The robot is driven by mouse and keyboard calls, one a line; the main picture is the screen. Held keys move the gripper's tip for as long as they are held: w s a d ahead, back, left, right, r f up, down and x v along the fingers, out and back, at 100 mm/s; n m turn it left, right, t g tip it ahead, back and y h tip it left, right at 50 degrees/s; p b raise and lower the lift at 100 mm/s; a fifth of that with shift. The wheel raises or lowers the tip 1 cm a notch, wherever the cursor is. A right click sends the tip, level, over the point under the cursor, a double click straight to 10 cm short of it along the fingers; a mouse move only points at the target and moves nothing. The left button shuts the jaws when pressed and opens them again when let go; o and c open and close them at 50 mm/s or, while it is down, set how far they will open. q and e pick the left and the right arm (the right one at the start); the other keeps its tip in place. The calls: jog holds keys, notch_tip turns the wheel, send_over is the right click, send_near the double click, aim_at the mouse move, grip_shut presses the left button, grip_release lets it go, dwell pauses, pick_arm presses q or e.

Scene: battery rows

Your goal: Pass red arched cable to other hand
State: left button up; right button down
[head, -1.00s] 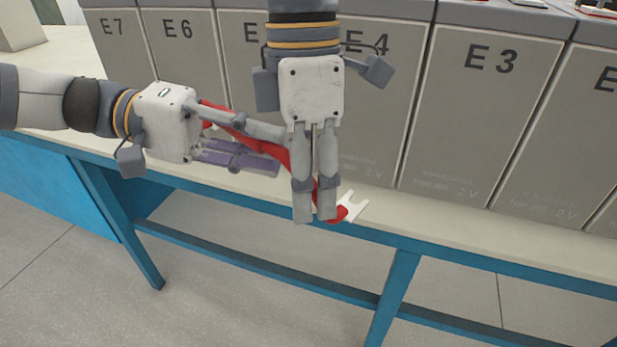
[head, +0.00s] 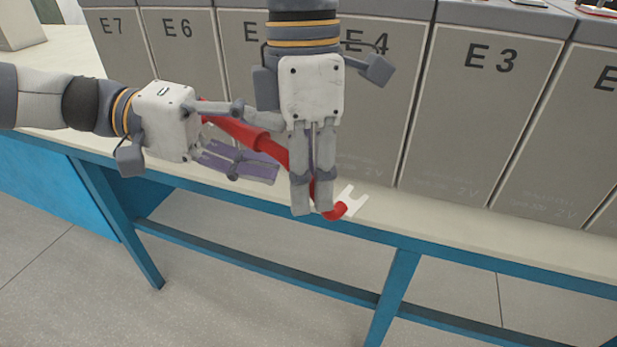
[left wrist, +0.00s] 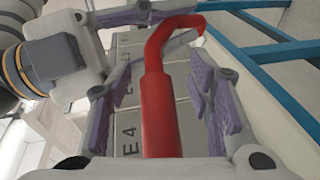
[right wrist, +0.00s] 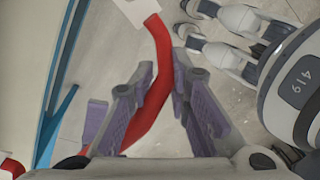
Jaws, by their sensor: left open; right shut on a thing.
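The red arched cable (head: 262,143) hangs in front of the batteries, slanting down to the right to a red bend and a white forked lug (head: 351,203). My right gripper (head: 313,208) points down and is shut on the cable near this lower end. The cable also shows in the right wrist view (right wrist: 151,105), between the fingers, with a white lug at the top. My left gripper (head: 277,147) comes in from the left and is open, its fingers on either side of the cable. In the left wrist view, the cable (left wrist: 160,115) runs between its parted purple pads.
Grey batteries, including E3 (head: 470,125), stand in a row behind the grippers on a pale bench top (head: 440,222) with a blue frame (head: 395,300). The floor in front of the bench is clear.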

pick_arm(q)
jog(key=v, duration=1.2)
jog(key=s+d+f+n+y, duration=0.2)
jog(key=s+f+y, duration=0.1)
jog(key=f, duration=0.7)
jog(key=s+d+f+n+y, duration=0.1)
jog(key=s+d+f+y, duration=0.15)
jog(key=f, duration=0.75)
jog(key=s+d+f+n+y, duration=0.2)
jog(key=s+f, duration=0.1)
jog(key=f, duration=0.7)
jog(key=s+a+f+g+y, duration=0.1)
jog(key=s+a+f+y, duration=0.1)
jog(key=s+f, duration=0.4)
jog(key=s+a+f+g+y, duration=0.1)
jog(key=s+a+f+y, duration=0.2)
jog(key=s, duration=0.4)
jog(key=s+a+f+m+y, duration=0.1)
jog(key=s+a, duration=0.1)
jog(key=s, duration=0.4)
jog(key=s+a+f+m+t+y, duration=0.1)
jog(key=s+a+f+y, duration=0.1)
jog(key=s, duration=0.4)
jog(key=shift+m, duration=0.4)
jog(key=shift+a, duration=0.1)
